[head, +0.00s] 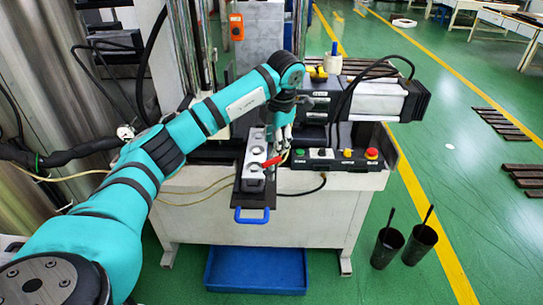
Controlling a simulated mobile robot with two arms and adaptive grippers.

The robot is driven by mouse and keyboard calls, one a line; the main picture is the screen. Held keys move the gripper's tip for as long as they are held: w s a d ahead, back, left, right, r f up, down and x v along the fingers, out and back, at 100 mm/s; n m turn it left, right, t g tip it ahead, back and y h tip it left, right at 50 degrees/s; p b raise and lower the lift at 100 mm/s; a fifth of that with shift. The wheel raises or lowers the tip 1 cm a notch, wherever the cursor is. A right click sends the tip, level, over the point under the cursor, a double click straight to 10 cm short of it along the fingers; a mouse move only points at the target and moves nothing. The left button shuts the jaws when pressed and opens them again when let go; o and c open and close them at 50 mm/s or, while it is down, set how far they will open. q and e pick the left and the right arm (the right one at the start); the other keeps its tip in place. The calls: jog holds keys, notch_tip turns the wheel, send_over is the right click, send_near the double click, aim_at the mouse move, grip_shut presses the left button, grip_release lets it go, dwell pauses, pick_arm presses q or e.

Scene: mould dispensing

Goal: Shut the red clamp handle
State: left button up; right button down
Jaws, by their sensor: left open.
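The red clamp handle (272,161) shows on the right side of the metal mould (255,157), which sits on a dark plate with a blue pull handle (252,215). My left gripper (279,143) is at the end of the teal arm reaching in from the left. Its fingers point down just above the red handle, at the mould's right edge. Whether they touch the handle cannot be told. The gripper is open, and partly hidden by its own wrist. My right gripper is not in view.
A control box with a green button (299,152) and a red button (371,153) is right of the mould. A motor unit (375,100) stands behind it. A blue bin (256,270) lies on the floor below. Two black cups (419,244) stand on the floor at right.

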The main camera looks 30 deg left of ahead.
aim_at(272, 161)
pick_arm(q)
jog(key=f, duration=0.2)
jog(key=f+p, duration=0.1)
jog(key=f, duration=0.1)
jog(key=a+f, duration=0.1)
jog(key=f, duration=0.2)
jog(key=shift+w+a, duration=0.1)
jog(key=shift+w, duration=0.2)
grip_shut()
